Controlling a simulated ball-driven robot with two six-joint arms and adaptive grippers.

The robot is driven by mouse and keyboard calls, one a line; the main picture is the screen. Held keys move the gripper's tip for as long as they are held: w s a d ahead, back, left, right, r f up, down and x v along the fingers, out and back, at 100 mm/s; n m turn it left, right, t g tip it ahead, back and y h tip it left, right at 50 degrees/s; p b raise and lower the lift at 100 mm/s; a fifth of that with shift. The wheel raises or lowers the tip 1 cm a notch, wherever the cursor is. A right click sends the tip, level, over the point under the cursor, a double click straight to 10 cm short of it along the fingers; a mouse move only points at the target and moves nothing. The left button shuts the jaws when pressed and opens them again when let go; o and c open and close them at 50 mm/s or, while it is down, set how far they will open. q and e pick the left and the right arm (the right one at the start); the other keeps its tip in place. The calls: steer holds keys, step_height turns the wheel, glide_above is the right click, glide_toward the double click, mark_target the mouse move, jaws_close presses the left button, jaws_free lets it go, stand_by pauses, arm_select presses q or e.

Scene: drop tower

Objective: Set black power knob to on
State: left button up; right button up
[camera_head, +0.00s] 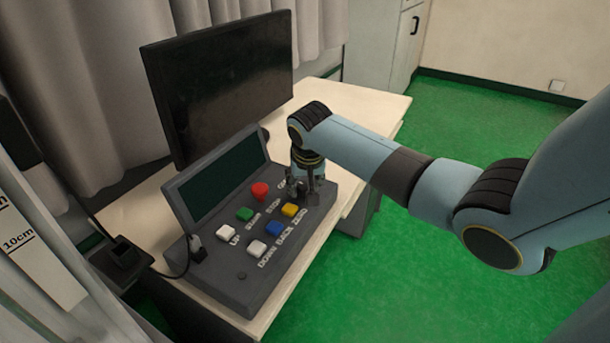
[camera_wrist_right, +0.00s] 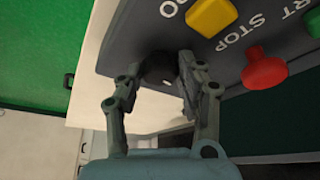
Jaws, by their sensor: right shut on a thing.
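The black power knob (camera_wrist_right: 160,69) shows in the right wrist view near the edge of the grey control box, between the two fingers of my right gripper (camera_wrist_right: 157,84). The fingers are shut on it. In the head view my right gripper (camera_head: 308,196) points down at the far right end of the control box (camera_head: 255,292), and it hides the knob there. The pointer direction of the knob cannot be made out. My left gripper is not in view.
The box carries a red stop button (camera_head: 260,190), a yellow button (camera_head: 291,210), and green, blue and white buttons close to my right gripper. A dark monitor (camera_head: 225,85) stands behind on the pale desk (camera_head: 345,97). Open green floor lies to the right.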

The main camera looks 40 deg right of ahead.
steer(key=shift+a+r+m+h+p, duration=0.1)
steer(key=shift+r+m+h+p, duration=0.15)
steer(key=shift+m+p, duration=0.5)
steer(key=shift+w+f+m+g+h+p, duration=0.1)
steer(key=shift+m+g+h+p, duration=0.15)
steer(key=shift+m+g+p, duration=0.5)
steer(key=shift+m, duration=1.1)
steer(key=shift+f+m+g+h, duration=0.1)
steer(key=shift+m+g+h, duration=0.25)
steer(key=shift+m, duration=0.55)
steer(key=m+g, duration=0.1)
steer(key=m, duration=0.1)
steer(key=m+b, duration=0.1)
steer(key=m, duration=0.1)
steer(key=shift+w+f+m+g, duration=0.1)
steer(key=shift+w+m+g, duration=0.05)
steer(key=shift+m+g, duration=0.2)
steer(key=m+g+b, duration=0.2)
steer(key=m, duration=0.2)
steer(key=shift+m, duration=0.25)
steer(key=shift+b, duration=0.3)
steer(key=o, duration=1.1)
